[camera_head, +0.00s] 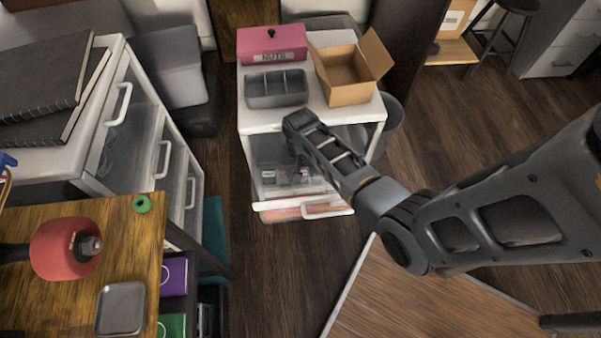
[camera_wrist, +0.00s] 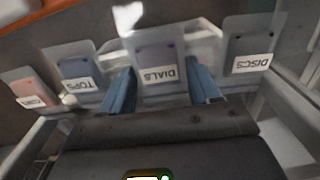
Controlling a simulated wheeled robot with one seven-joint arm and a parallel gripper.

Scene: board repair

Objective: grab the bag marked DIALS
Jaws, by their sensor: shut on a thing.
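The bag marked DIALS (camera_wrist: 158,72) is a clear bag with a white label, upside down in the wrist view. My gripper (camera_wrist: 162,88) has its two blue fingers on either side of this bag, shut on it. The TOPS bag (camera_wrist: 78,80) stands left of it and the DISCS bag (camera_wrist: 247,45) right of it, both apart from the fingers. In the head view, my gripper (camera_head: 298,165) reaches down at the open drawer (camera_head: 325,210) of the white cabinet; my arm hides part of the drawer's contents there.
Another labelled bag (camera_wrist: 30,90) stands at the far left in the wrist view; its label is hard to read. On the cabinet top are a pink NUTS box (camera_head: 272,44), a grey divided tray (camera_head: 277,90) and an open cardboard box (camera_head: 350,72). A bin (camera_head: 392,115) stands beside it.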

